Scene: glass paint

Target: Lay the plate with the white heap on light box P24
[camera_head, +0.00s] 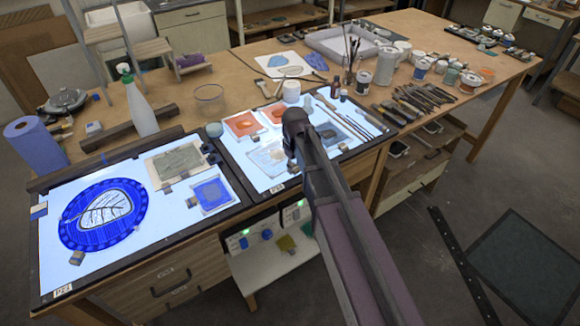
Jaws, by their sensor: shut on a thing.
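My arm reaches in from the lower right, and my gripper (291,164) is low over the right light box (240,168), partly hidden by my own wrist. It is shut at the right edge of a pale, clear plate (267,158) with a whitish-grey patch, which looks like the white heap. I cannot tell whether this plate touches the lit surface. The left light box (165,222) has a small label (63,291) at its front left corner. The right box has a label (279,188) at its front edge. Both labels are too small to read surely.
The left box holds a round blue panel (104,215), a grey-green plate (176,161) and a blue plate (211,194). Orange plates (243,124) and a grey plate (340,134) lie on the right box. A spray bottle (138,103) and several jars stand behind.

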